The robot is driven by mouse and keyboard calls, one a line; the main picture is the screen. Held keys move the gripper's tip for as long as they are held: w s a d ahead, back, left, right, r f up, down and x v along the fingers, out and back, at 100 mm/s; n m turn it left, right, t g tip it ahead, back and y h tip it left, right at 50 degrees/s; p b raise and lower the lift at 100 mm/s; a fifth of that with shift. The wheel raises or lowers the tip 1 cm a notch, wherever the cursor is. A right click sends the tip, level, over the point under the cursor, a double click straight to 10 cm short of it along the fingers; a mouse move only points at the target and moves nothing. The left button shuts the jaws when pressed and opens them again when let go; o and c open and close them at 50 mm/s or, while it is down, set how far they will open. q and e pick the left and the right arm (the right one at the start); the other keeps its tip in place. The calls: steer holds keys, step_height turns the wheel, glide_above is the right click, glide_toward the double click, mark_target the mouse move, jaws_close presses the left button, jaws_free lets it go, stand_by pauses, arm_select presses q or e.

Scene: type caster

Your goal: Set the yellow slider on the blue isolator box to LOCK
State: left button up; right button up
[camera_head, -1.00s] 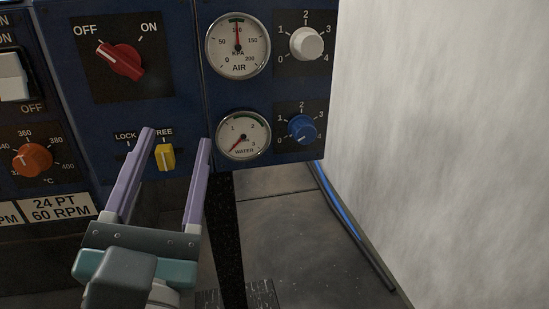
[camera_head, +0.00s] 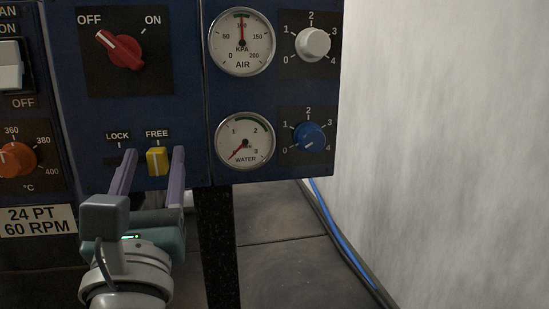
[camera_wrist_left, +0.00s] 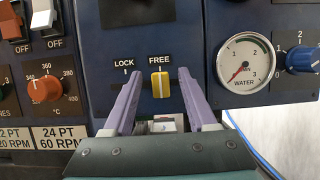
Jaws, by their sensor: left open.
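The yellow slider (camera_head: 157,161) sits under the FREE label, at the right end of its slot on the blue isolator box (camera_head: 180,90). The LOCK label (camera_head: 117,136) is to its left. My left gripper (camera_head: 151,157) is open, its two purple fingers pointing at the panel on either side of the slider. In the left wrist view the slider (camera_wrist_left: 160,85) shows between the fingertips (camera_wrist_left: 158,76), nearer the right one. I cannot tell whether a finger touches it. My right gripper is not in view.
A red OFF/ON rotary switch (camera_head: 120,50) is above the slider and points to OFF. The WATER gauge (camera_head: 244,140) and a blue knob (camera_head: 309,137) are to the right. An orange temperature knob (camera_head: 17,159) is to the left. Floor shows below the box.

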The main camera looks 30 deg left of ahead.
arm_select(q)
steer(key=shift+w+a+r, duration=0.2)
steer(key=shift+w+a, duration=0.05)
steer(key=shift+w, duration=0.1)
steer(key=shift+c, duration=0.4)
jaws_close()
stand_by(0.9)
